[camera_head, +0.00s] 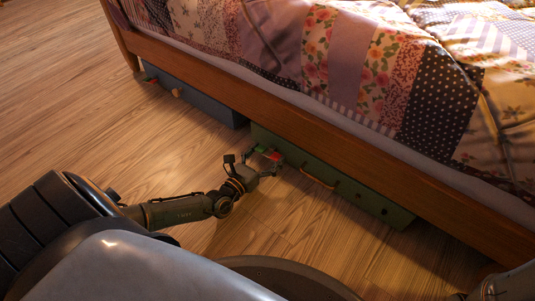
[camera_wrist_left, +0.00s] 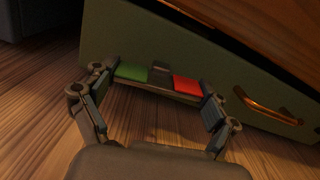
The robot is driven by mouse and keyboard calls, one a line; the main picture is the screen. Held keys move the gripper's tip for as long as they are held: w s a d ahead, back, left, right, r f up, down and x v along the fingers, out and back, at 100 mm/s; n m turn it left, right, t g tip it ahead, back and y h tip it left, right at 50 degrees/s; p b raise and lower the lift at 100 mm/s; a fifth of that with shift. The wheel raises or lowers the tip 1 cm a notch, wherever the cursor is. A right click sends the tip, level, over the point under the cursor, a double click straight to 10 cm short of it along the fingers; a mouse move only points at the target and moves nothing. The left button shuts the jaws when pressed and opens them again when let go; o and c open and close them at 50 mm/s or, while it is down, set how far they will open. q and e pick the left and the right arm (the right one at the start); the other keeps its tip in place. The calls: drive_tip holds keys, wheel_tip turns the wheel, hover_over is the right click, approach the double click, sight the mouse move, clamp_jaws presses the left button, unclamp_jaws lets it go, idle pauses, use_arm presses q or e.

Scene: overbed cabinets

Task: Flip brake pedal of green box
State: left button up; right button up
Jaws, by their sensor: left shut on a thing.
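The green box (camera_head: 345,188) is a long, low drawer under the bed's wooden side rail; its front also fills much of the left wrist view (camera_wrist_left: 210,62). Its brake pedal (camera_head: 270,154) sits low at the left end of that front. In the left wrist view the pedal (camera_wrist_left: 160,74) is a bar with a green left part, a dark middle and a red right part. My left gripper (camera_wrist_left: 162,88) is shut on the pedal, one finger at the green end and one at the red end. My right gripper is out of view.
A curved handle (camera_head: 318,179) sticks out of the green box's front, right of the pedal. A blue-grey box (camera_head: 195,95) stands farther left under the bed. The bed rail (camera_head: 300,125) overhangs both. The wooden floor (camera_head: 120,150) is clear in front.

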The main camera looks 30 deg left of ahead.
use_arm(q)
drive_tip(key=shift+n, duration=0.6)
drive_tip(key=o, duration=1)
drive_tip(key=shift+c, duration=0.2)
drive_tip(key=s, duration=0.8)
drive_tip(key=s+a, duration=0.1)
drive_tip(key=s, duration=0.3)
drive_tip(key=shift+n, duration=0.3)
